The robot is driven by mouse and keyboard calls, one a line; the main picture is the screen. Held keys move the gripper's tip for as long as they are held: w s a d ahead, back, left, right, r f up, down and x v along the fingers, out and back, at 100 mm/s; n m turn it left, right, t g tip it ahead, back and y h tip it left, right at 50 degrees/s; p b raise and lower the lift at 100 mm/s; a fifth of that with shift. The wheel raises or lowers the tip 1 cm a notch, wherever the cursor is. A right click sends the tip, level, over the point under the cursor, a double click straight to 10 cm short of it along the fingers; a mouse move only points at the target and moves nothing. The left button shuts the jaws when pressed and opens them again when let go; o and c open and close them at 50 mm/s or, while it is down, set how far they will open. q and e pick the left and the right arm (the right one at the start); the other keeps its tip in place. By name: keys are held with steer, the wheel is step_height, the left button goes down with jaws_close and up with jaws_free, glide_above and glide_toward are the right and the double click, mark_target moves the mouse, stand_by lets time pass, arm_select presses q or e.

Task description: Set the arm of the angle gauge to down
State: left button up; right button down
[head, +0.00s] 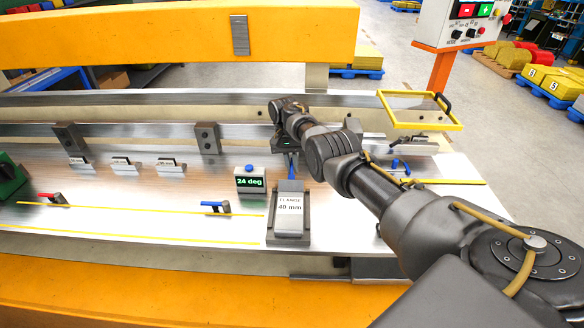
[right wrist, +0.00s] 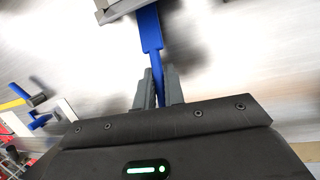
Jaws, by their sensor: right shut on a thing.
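A small grey display (head: 250,181) reading "24 deg" with a blue knob on top stands on the bright metal bed. Right of it is a grey block (head: 289,209) labelled "FLANGE 40 mm". A blue arm (head: 291,172) rises at the back of this block. My right gripper (head: 290,158) is above and behind the block, shut on the blue arm. In the right wrist view, the blue arm (right wrist: 150,28) runs from a grey part at the top down between the fingers (right wrist: 158,92). My left gripper is not in view.
A blue-handled clamp (head: 216,207) and a red-handled one (head: 53,199) lie to the left. A yellow-framed clear panel (head: 420,110) stands at the right. A large orange beam (head: 180,35) spans the back. The bed's front left is fairly clear.

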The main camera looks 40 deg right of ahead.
steer(key=c, duration=1.5)
jaws_free()
steer(key=shift+r, duration=0.1)
steer(key=p+v, duration=0.9)
steer(key=v, duration=0.1)
steer(key=shift+d+r, duration=0.15)
steer(key=shift+r, duration=0.15)
steer(key=shift+w, duration=0.1)
steer(key=shift+c, duration=0.2)
